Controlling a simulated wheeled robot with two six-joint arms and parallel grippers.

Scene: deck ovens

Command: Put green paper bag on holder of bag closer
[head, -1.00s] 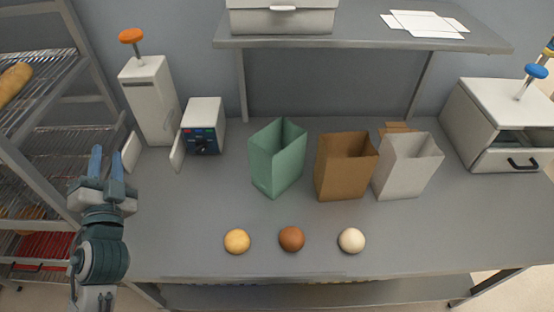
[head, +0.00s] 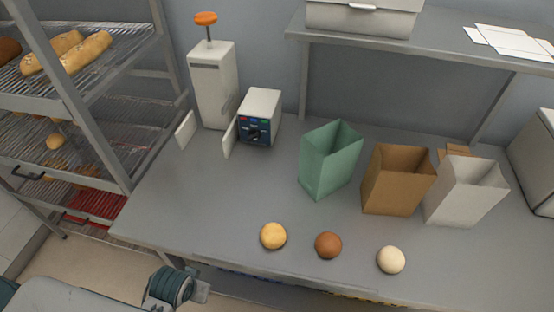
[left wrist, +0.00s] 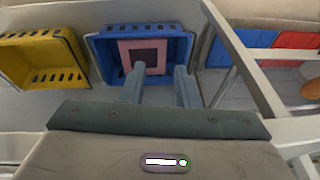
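The green paper bag (head: 330,162) stands upright and open-topped on the grey table, left of the brown bag. At the back left are a tall white box with an orange knob (head: 212,85) and a smaller white unit with a dark control panel (head: 260,118). White upright plates (head: 186,130) (head: 229,138) stand in front of them; I cannot tell which part is the holder. In the left wrist view my left gripper (left wrist: 160,85) is open and empty, facing a blue crate (left wrist: 112,36). The head view shows only part of that arm, low and away from the bag. My right gripper is not in view.
A brown bag (head: 392,185) and a white bag (head: 462,195) stand right of the green bag. A rack with bread (head: 85,52) stands left. The table's left front is clear.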

